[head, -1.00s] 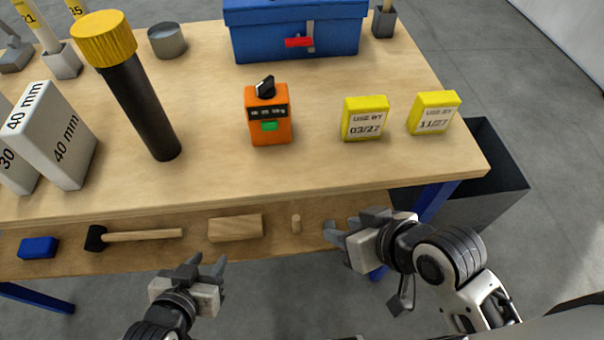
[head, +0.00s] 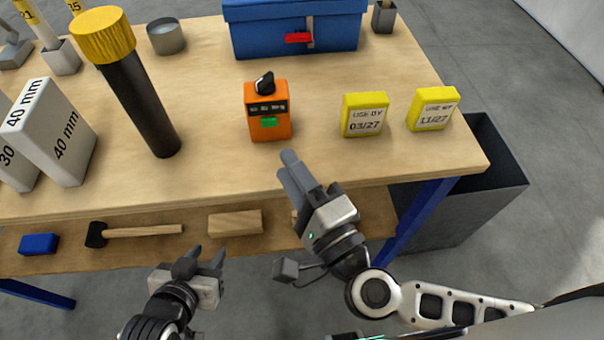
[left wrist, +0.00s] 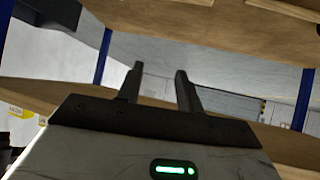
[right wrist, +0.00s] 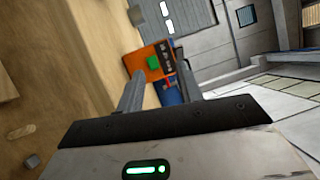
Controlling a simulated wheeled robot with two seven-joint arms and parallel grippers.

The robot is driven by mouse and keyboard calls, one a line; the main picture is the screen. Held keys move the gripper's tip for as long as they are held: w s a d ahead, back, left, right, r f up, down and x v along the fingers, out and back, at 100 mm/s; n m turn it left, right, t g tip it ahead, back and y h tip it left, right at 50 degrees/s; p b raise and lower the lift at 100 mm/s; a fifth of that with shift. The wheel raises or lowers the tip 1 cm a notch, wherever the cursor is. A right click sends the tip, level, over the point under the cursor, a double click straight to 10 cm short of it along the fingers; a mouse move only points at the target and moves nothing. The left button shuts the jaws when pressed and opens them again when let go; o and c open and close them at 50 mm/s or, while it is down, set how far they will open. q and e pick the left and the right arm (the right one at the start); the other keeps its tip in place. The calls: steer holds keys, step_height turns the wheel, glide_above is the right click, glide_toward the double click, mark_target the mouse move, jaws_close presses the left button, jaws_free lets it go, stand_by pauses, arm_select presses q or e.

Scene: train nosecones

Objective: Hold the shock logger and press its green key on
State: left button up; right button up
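The shock logger (head: 268,110) is an orange box with a black knob on top, a dark display strip and a green key (head: 269,123) on its front. It stands upright on the bench top. My right gripper (head: 290,168) is at the bench's front edge, just in front of the logger and apart from it. In the right wrist view the logger (right wrist: 146,62) shows beyond the spread, empty fingers (right wrist: 153,80). My left gripper (head: 205,258) is low in front of the lower shelf, its fingers (left wrist: 157,85) apart with nothing between them.
Two yellow use-by blocks (head: 365,114) stand right of the logger. A black tube with a yellow cap (head: 138,95) and white 40 mm blocks (head: 58,135) stand left. A blue toolbox (head: 270,32) is behind. The lower shelf holds a mallet (head: 140,233) and a wood block (head: 235,222).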

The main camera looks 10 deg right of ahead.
mark_target(256, 85)
arm_select(q)
steer(key=shift+c, duration=0.2)
steer(key=w+d+r+m+g+h, duration=0.1)
steer(key=d+r+m+g+h, duration=0.3)
steer(key=d+r+m, duration=0.95)
steer(key=w+a+r+n+t+h, duration=0.6)
steer(key=w+a+r+n, duration=0.1)
steer(key=a+r, duration=0.3)
steer(key=x, duration=1.6)
steer(key=shift+w+a, duration=0.2)
steer(key=shift+w, duration=0.05)
arm_select(e)
steer(key=shift+w+d+f+m+h, duration=0.15)
steer(key=shift+d+f+m+h, duration=0.6)
steer(key=shift+f, duration=0.1)
